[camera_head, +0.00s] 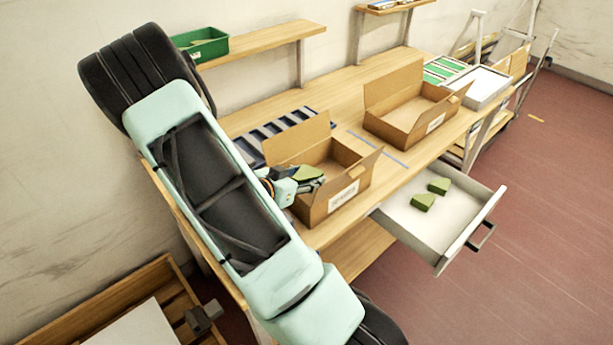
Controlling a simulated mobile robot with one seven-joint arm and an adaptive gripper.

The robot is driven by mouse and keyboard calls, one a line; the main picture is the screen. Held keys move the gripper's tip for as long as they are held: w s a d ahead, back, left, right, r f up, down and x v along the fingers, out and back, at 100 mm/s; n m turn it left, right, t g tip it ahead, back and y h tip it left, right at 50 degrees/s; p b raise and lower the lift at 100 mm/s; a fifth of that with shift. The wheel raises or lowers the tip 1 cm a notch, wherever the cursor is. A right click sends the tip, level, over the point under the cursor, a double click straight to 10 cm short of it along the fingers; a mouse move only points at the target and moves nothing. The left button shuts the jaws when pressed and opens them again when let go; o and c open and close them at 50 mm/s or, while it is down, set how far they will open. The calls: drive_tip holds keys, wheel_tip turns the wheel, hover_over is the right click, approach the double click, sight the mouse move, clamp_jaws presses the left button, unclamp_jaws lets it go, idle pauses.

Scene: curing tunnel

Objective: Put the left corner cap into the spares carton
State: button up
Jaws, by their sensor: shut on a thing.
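My gripper (313,184) is shut on a green corner cap (306,172). It holds the cap at the open top of the nearer cardboard carton (346,185), towards its left side. I cannot tell how far the cap is below the rim. Two more green corner caps, (423,202) and (439,186), lie apart in the open white drawer (460,222). A second open carton (403,108) stands farther back on the bench. Both cartons have white labels too small to read, so I cannot tell which is the spares carton.
A dark slotted tray (262,133) lies behind the nearer carton. The bench (345,88) has a blue line between the cartons. White and green trays (480,83) stand at the far end. A green bin (202,46) sits on a shelf. The open drawer juts out over the floor.

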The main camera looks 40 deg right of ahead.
drive_tip(key=shift+f, duration=0.5)
drive_tip(key=shift+s+b, duration=0.1)
drive_tip(key=shift+b, duration=0.2)
drive_tip(key=shift+a, duration=0.1)
